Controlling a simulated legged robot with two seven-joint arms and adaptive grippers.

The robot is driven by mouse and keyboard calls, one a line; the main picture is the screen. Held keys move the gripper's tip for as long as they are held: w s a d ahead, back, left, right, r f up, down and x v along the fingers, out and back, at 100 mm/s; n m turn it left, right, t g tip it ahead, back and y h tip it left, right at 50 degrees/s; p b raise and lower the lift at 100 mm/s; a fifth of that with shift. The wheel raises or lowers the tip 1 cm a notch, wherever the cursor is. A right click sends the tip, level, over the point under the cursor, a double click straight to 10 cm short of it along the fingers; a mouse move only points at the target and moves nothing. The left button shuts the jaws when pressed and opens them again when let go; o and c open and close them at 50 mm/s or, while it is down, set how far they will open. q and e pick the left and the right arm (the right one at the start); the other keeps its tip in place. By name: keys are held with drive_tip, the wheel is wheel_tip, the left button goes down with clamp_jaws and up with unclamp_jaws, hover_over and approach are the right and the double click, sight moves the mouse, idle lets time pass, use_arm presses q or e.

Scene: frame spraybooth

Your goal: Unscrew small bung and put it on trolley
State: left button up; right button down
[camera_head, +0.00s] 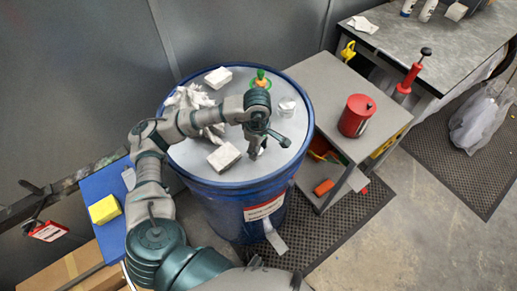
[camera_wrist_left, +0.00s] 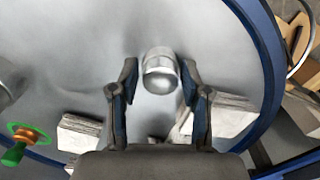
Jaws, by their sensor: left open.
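The small bung (camera_wrist_left: 160,72) is a silver, round-topped cylinder on the grey drum lid in the left wrist view. My left gripper (camera_wrist_left: 160,85) is open, with one fingertip on each side of the bung and a gap showing at both sides. In the head view my left gripper (camera_head: 268,146) is low over the right part of the lid, and the arm and fingers hide the small bung. The trolley (camera_head: 387,108), grey-topped with an open shelf, stands right of the drum. My right gripper is not in view.
The blue drum (camera_head: 232,187) carries a larger silver cap (camera_head: 287,106), a green fitting (camera_head: 261,79), white blocks (camera_head: 223,156) and crumpled rags (camera_head: 190,97). A red can (camera_head: 356,115) stands on the trolley, with free top around it. A workbench (camera_head: 440,45) is beyond.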

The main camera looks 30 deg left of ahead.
use_arm(q)
drive_tip(key=shift+f+m+b, duration=0.3)
drive_tip(key=shift+m+b, duration=0.5)
drive_tip(key=shift+m, duration=0.4)
drive_tip(key=shift+r+m+b, duration=0.15)
drive_tip(key=shift+m+b, duration=0.25)
drive_tip(key=shift+m, duration=0.4)
drive_tip(key=shift+m+b, duration=0.85)
drive_tip(key=shift+m, duration=0.15)
drive_tip(key=shift+m+b, duration=0.55)
drive_tip(key=shift+m, duration=0.55)
drive_tip(key=shift+r, duration=0.1)
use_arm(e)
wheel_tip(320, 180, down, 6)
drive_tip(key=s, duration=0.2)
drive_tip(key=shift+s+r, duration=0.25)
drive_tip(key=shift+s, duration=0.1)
use_arm(q)
drive_tip(key=c, duration=0.8)
drive_tip(key=n, duration=0.2)
drive_tip(key=shift+n+p, duration=0.3)
drive_tip(key=shift+p, duration=0.05)
drive_tip(key=shift+c, duration=0.4)
drive_tip(key=shift+n, duration=1)
clamp_jaws()
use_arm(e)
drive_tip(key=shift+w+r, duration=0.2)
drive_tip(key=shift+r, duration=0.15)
